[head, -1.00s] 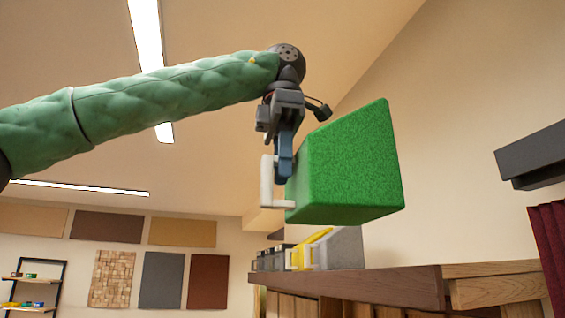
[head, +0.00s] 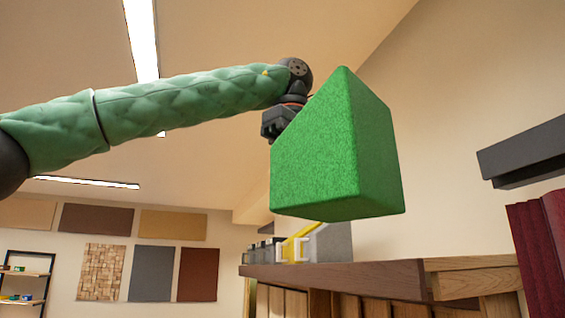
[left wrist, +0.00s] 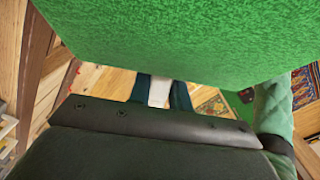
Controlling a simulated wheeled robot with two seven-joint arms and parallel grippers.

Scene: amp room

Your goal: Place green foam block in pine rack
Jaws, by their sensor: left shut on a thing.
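The green foam block (head: 322,160) is a large wedge-like block hanging in the air in the head view. It also fills the top of the left wrist view (left wrist: 180,35). My left gripper (left wrist: 160,92) is shut on it, with a pale piece between the dark blue fingers. In the head view the fingers are hidden behind the block. A wooden unit (head: 350,275) with a brown top and upright slats stands lower right, below the block; I cannot tell for certain that it is the pine rack. My right gripper is not in view.
Grey and yellow blocks with white handles (head: 305,245) stand on the unit's top, just under the green block. A dark shelf (head: 525,155) and a dark red curtain-like thing (head: 535,240) are at the right. Wall panels (head: 150,270) hang at the back left.

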